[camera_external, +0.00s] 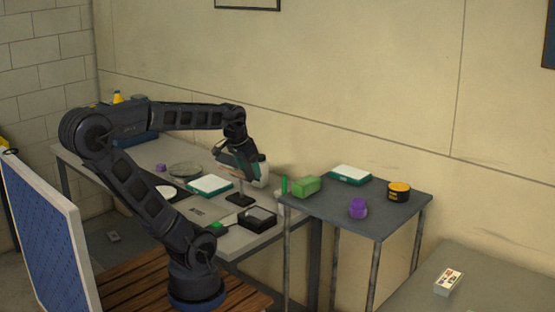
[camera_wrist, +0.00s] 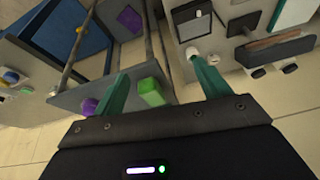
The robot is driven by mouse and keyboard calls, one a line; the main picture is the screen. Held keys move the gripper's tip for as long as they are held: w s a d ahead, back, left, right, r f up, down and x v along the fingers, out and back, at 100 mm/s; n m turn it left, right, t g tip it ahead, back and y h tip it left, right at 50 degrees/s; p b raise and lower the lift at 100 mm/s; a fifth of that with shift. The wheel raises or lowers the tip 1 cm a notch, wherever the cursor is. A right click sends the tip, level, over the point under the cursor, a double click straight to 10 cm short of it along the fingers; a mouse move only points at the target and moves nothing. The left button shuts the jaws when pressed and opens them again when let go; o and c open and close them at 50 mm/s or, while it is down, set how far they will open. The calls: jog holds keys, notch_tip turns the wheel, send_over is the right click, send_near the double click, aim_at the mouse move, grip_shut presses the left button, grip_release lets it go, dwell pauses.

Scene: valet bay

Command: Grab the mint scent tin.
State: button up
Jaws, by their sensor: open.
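A green box (camera_external: 307,186) lies at the left edge of the small grey table, and I take it for the mint scent tin, though no label is readable. In the wrist view the green box (camera_wrist: 151,92) appears between my two teal fingers. My gripper (camera_external: 258,176) is open and empty. It is left of the green box in the external view, apart from it, above the long workbench's right end. The wrist view shows the open fingers (camera_wrist: 158,68) well spread.
The small table (camera_external: 375,207) also holds a purple item (camera_external: 357,209), a yellow-and-black round tin (camera_external: 398,191) and a white-and-teal box (camera_external: 350,173). A slim green upright thing (camera_external: 284,185) is close beside the green box. A black tray (camera_external: 257,219) is on the workbench.

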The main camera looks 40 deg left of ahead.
jog(key=w+a+m+g, duration=0.1)
jog(key=w+a+m, duration=0.25)
jog(key=w, duration=0.75)
jog(key=m+g, duration=0.3)
jog(key=m, duration=1)
send_over(280, 192)
jog(key=f, duration=1.6)
jog(key=w+f, duration=0.1)
jog(key=f, duration=0.7)
jog(key=shift+d+f, duration=0.2)
jog(key=shift+f, duration=0.15)
jog(key=f, duration=0.2)
jog(key=s+f, duration=0.1)
jog(key=f, duration=0.1)
jog(key=shift+a+f, duration=0.1)
jog(key=shift+f, duration=0.5)
jog(key=c, duration=1.1)
